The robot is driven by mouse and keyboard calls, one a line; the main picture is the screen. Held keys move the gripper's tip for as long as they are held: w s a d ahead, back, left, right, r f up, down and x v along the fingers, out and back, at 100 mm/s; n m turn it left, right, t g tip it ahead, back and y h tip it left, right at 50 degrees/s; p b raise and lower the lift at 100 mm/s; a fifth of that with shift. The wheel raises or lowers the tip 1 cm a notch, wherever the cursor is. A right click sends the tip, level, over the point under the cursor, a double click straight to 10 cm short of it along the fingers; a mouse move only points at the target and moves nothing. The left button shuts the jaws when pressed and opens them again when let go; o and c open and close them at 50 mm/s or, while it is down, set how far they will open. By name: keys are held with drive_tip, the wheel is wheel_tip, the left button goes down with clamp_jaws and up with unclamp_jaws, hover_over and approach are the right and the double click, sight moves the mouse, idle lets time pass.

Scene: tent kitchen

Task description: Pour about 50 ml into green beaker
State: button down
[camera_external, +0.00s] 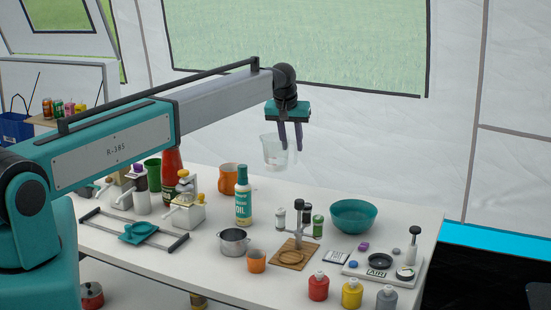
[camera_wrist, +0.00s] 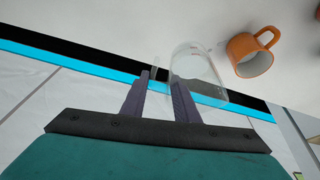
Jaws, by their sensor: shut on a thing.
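My gripper (camera_external: 291,147) is shut on a clear beaker (camera_external: 272,152) and holds it in the air above the back of the table. The beaker looks roughly upright in the external view; how much liquid it holds cannot be told. In the wrist view the clear beaker (camera_wrist: 205,66) shows at the fingers of my gripper (camera_wrist: 160,76). A green beaker (camera_external: 153,174) stands at the table's back left, partly hidden by a white bottle and close to a red bottle. It is well to the left of my gripper, and its inside is hidden.
An orange mug (camera_external: 228,179) stands at the back, also in the wrist view (camera_wrist: 253,52). A red bottle (camera_external: 172,178), an oil bottle (camera_external: 243,197) and white dispensers (camera_external: 186,208) crowd the left. A teal bowl (camera_external: 354,215) stands right. The table's back edge between mug and bowl is fairly clear.

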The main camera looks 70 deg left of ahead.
wheel_tip(320, 180, up, 3)
drive_tip(key=shift+f, duration=0.15)
drive_tip(key=shift+s+a, duration=0.15)
drive_tip(key=shift+a, duration=0.1)
drive_tip(key=s+a+n+g, duration=0.2)
drive_tip(key=s+a+n, duration=0.4)
drive_tip(key=s+a, duration=1.35)
wheel_tip(320, 180, down, 11)
drive_tip(key=shift+s+d+y+p, duration=0.15)
drive_tip(key=shift+s+y+p, duration=0.1)
drive_tip(key=shift+y+p, duration=0.15)
drive_tip(key=shift+s+r, duration=0.15)
drive_tip(key=shift+r, duration=0.05)
